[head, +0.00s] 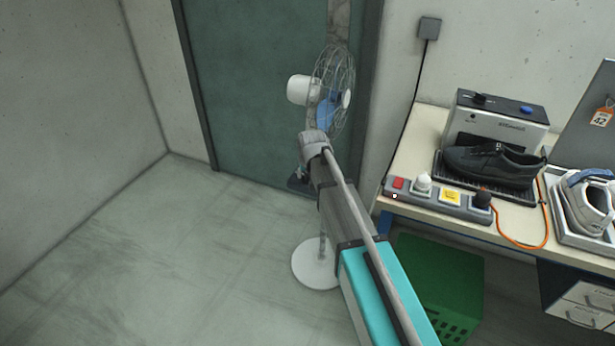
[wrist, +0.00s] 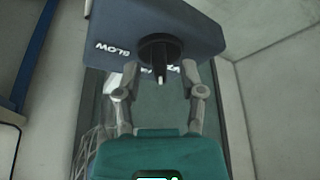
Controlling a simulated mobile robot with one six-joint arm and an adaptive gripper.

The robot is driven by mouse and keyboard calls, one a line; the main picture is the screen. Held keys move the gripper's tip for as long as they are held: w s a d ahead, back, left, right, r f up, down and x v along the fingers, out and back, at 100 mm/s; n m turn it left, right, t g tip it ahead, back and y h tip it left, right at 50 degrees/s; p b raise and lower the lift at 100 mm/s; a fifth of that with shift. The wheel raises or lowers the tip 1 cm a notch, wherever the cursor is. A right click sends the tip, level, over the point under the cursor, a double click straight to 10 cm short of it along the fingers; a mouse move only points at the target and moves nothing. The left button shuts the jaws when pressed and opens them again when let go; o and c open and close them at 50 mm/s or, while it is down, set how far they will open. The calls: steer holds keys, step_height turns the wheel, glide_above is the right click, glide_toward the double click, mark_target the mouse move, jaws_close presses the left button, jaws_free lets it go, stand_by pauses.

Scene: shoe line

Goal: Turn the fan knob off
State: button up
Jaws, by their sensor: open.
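The fan (head: 333,100) stands on a round white base (head: 316,265) in front of a green door, its wire cage facing right. A dark control box (head: 297,185) shows partly behind my arm. In the wrist view the dark blue-grey box (wrist: 205,28) fills the top, with upside-down white lettering, partly hidden. Its black round knob (wrist: 157,50) has a white pointer mark facing down in the picture. My gripper (wrist: 159,72) is open, one finger on each side of the knob, and empty. I cannot tell whether the fingers touch it. In the head view my arm hides the fingers.
At the right a workbench (head: 412,147) carries a power strip (head: 440,202), a black shoe (head: 492,163), a grey machine (head: 497,122) and a white shoe (head: 588,205) in a tray. A green crate (head: 440,280) stands below. The floor at the left is clear.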

stand_by(0.3)
jaws_close()
steer(key=shift+n, duration=0.3)
steer(key=shift+n+g+y, duration=0.4)
steer(key=shift+n+y, duration=0.4)
steer(key=shift+n, duration=1.5)
jaws_free()
